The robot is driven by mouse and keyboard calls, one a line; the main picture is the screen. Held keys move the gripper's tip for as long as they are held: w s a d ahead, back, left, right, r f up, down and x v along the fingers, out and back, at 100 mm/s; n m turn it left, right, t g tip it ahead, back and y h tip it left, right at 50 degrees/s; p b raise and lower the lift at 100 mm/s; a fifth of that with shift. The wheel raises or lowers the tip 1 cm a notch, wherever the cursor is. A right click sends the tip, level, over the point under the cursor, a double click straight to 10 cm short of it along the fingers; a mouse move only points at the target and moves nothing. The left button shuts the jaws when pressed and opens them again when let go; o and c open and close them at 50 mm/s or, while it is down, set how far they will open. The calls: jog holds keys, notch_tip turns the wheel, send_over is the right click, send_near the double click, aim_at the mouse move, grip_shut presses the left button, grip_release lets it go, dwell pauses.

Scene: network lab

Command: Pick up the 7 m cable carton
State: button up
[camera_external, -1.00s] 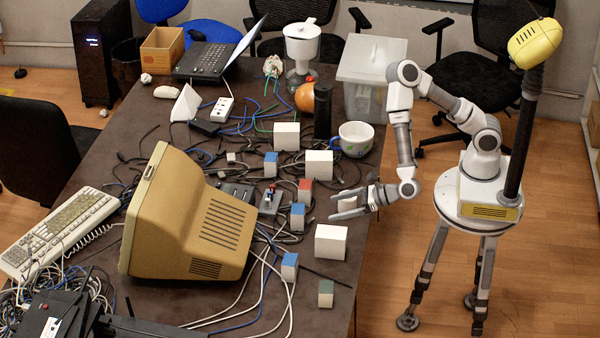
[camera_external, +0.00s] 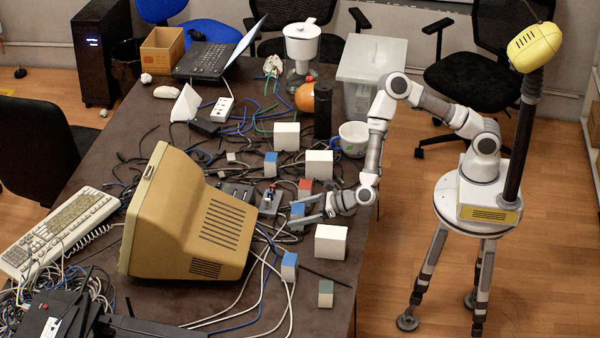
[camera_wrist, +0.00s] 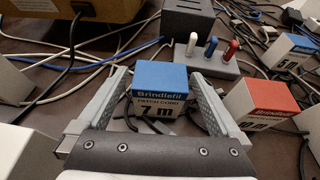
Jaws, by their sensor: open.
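The 7 m cable carton is a small white box with a blue top. In the wrist view the carton (camera_wrist: 160,88) stands upright, labelled "Brindlefil patch cord 7 m", between the two finger tips. In the external view the 7 m carton (camera_external: 297,214) is partly hidden by my gripper (camera_external: 308,211), which reaches to it from the right. In the wrist view my gripper (camera_wrist: 165,88) is open, with a finger on each side of the carton. I cannot tell whether either finger touches it.
A red-topped 10 m carton (camera_wrist: 262,104) stands close to the right finger, and a blue-topped 5 m carton (camera_wrist: 292,52) lies beyond. A grey block with screwdriver-like handles (camera_wrist: 210,62) is behind. Loose cables and a beige monitor (camera_external: 190,225) crowd the left. A white box (camera_external: 330,241) stands nearby.

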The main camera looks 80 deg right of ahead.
jog(key=c, duration=1.5)
jog(key=shift+r, duration=0.1)
